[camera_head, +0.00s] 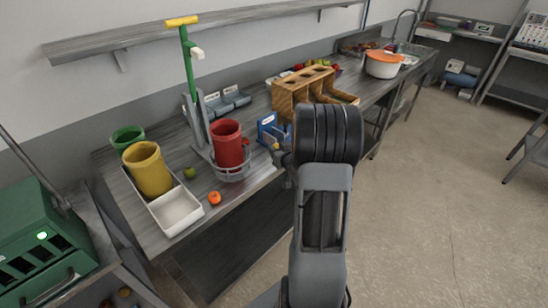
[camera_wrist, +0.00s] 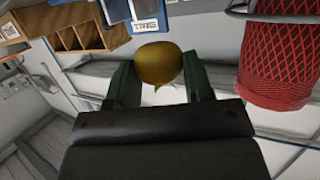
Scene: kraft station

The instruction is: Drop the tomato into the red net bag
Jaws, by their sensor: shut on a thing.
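My gripper (camera_wrist: 155,75) is shut on a round yellow-brown fruit (camera_wrist: 158,63), which sits between its two green fingers. It does not look like a red tomato, and I cannot tell its kind. The red net bag (camera_wrist: 280,50) hangs to the right of the fingers in the wrist view, apart from the fruit. In the head view the red net bag (camera_head: 227,143) stands upright in a wire ring holder, left of my gripper. A small orange-red round fruit (camera_head: 214,198), perhaps a tomato, lies on the table in front of the bag.
A green fruit (camera_head: 190,172) lies left of the bag. A yellow net bag (camera_head: 148,168), a green one (camera_head: 127,137) and a white tray (camera_head: 175,211) are farther left. A green-and-yellow stand (camera_head: 189,75) rises behind. A blue holder (camera_head: 270,130) and wooden box (camera_head: 297,92) stand right.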

